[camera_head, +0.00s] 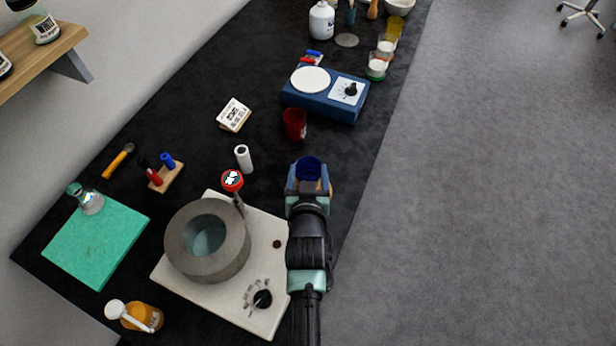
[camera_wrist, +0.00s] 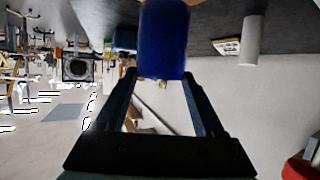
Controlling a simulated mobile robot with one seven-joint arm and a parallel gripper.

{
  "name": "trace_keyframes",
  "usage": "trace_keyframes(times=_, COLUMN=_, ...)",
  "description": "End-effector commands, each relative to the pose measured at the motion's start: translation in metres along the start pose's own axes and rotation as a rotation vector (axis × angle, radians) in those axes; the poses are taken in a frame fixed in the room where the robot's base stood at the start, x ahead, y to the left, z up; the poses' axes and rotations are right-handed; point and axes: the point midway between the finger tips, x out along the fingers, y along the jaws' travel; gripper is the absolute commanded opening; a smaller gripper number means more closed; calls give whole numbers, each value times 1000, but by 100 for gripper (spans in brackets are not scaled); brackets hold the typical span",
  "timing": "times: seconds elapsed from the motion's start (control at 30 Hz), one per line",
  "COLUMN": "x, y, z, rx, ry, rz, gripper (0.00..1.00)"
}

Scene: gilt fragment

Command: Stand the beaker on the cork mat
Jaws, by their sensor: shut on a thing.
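My gripper (camera_head: 308,180) is shut on a blue beaker (camera_head: 308,166), a plain cup with its open top facing the head camera. It is over the right side of the dark bench, beside the white heating bath. In the wrist view the blue beaker (camera_wrist: 164,40) sits between the two fingers of my gripper (camera_wrist: 160,85). A flat round grey-tan disc (camera_head: 347,40) lies at the far end of the bench; it may be the cork mat, but I cannot tell for sure. The beaker is well apart from it.
A red cup (camera_head: 294,124) stands just beyond my gripper. A blue hotplate (camera_head: 326,98) stands farther on, with glassware (camera_head: 376,70) to its right. A white bottle (camera_head: 322,20) is beside the disc. The white bath (camera_head: 218,250) is at left, with a white cylinder (camera_head: 243,158) behind.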

Motion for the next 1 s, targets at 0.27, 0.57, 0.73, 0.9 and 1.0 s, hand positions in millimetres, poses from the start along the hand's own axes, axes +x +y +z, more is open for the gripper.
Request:
trace_keyframes(times=0.27, x=10, y=0, z=23, rx=0, ry=2, rz=0, gripper=0)
trace_keyframes(times=0.57, x=11, y=0, z=25, rx=0, ry=2, rz=0, gripper=0)
trace_keyframes(times=0.73, x=11, y=0, z=27, rx=0, ry=0, rz=0, gripper=85)
trace_keyframes(times=0.9, x=11, y=0, z=27, rx=0, ry=0, rz=0, gripper=100)
trace_keyframes(times=1.0, x=11, y=0, z=27, rx=0, ry=0, rz=0, gripper=100)
